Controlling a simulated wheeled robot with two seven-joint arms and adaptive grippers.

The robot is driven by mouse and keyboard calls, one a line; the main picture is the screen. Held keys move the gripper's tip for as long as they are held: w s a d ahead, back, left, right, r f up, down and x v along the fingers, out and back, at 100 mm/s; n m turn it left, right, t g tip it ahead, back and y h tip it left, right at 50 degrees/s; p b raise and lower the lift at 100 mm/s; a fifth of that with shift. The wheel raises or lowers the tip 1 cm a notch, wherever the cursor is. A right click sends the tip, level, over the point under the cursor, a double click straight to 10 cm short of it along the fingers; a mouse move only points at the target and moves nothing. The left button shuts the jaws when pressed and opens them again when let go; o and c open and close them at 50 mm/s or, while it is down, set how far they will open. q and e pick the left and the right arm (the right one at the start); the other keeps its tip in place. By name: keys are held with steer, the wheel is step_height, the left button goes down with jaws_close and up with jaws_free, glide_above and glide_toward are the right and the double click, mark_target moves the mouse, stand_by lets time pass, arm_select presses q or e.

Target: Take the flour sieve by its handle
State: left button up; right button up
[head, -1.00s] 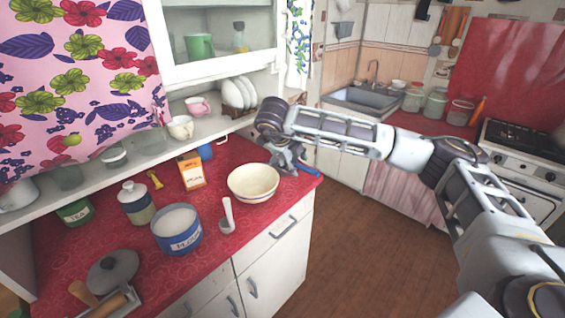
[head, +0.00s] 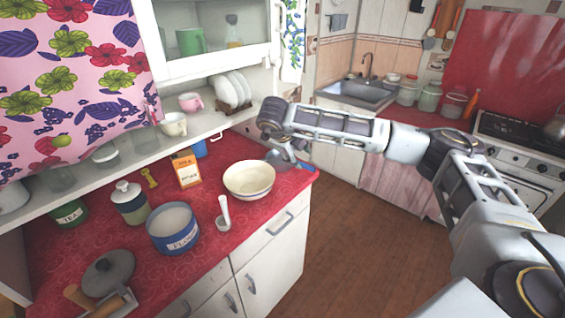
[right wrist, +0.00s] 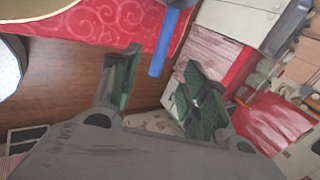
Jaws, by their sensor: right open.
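The flour sieve shows mainly by its blue handle (head: 302,165) at the right corner of the red counter, behind the cream bowl. In the right wrist view the blue handle (right wrist: 163,42) juts out past the counter edge. The sieve's round part is mostly hidden by my gripper in the head view. My right gripper (head: 284,155) hangs over that corner, beside the handle. In the right wrist view my right gripper (right wrist: 162,57) is open, with the handle appearing between its fingertips and not clasped. My left gripper is out of view.
The cream bowl (head: 248,181) stands close to the gripper. A shelf with cups (head: 173,124) is behind. Open floor (head: 345,250) lies right of the counter.

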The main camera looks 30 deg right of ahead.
mark_target(303, 164)
steer(key=x, duration=0.3)
steer(key=shift+w+d+f, duration=0.15)
steer(key=shift+f, duration=0.05)
steer(key=shift+x, duration=0.85)
arm_select(q)
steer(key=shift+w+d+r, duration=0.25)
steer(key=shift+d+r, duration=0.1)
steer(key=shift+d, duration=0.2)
steer(key=shift+p, duration=0.3)
arm_select(e)
steer(key=shift+f, duration=0.1)
steer(key=shift+w+d+f, duration=0.25)
steer(key=shift+d+f, duration=0.05)
steer(key=shift+f, duration=0.15)
steer(key=p+x, duration=0.1)
steer(key=x, duration=0.1)
steer(key=shift+w+d+f, duration=0.15)
steer(key=shift+w+f, duration=0.1)
steer(key=shift+f, duration=0.05)
steer(key=shift+w+d+f, duration=0.15)
steer(key=shift+d+f, duration=0.1)
steer(key=shift+f, duration=0.2)
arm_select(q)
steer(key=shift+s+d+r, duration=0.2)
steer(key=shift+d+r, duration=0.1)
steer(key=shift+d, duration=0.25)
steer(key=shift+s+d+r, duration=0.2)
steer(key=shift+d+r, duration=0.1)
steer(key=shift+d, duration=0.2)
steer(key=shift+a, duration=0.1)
